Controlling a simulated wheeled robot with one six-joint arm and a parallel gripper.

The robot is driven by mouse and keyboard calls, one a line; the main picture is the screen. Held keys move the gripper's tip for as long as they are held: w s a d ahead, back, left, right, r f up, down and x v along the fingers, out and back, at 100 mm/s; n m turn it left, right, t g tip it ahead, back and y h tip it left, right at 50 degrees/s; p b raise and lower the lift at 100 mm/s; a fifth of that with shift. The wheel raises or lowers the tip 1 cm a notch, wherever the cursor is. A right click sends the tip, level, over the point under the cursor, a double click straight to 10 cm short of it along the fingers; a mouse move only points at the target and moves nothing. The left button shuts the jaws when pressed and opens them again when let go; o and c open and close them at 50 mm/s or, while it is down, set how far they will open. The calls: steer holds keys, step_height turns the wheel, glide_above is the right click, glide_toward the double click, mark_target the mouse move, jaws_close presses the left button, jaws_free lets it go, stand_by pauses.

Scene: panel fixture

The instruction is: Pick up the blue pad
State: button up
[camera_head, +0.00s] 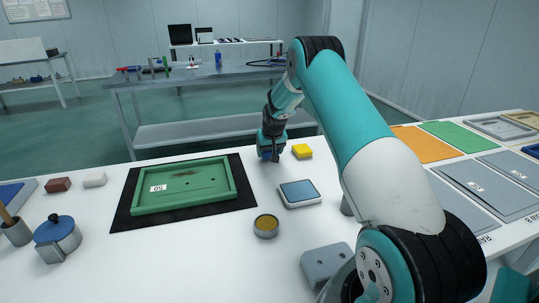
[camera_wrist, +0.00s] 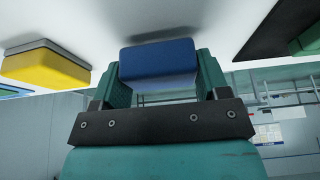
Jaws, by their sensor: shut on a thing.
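The blue pad (camera_wrist: 160,60) is a small rounded block that sits between the two teal fingers of my gripper (camera_wrist: 162,72) in the wrist view. My gripper is shut on it, with a finger against each side. In the head view, my gripper (camera_head: 269,152) points down at the far edge of the white table, left of the yellow pad. Only a little of the blue pad shows there. A dark shadow lies on the white surface by the pad; I cannot tell whether they touch.
The yellow pad (camera_head: 302,151) stands close on the right; it also shows in the wrist view (camera_wrist: 45,68). The green tray (camera_head: 184,186) on a black mat lies to the left. A blue-topped square (camera_head: 299,193) and a round tin (camera_head: 266,226) are nearer.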

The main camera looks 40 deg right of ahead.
step_height(320, 180, up, 18)
steer(key=b, duration=0.1)
steer(key=shift+r, duration=0.2)
steer(key=shift+o, duration=0.4)
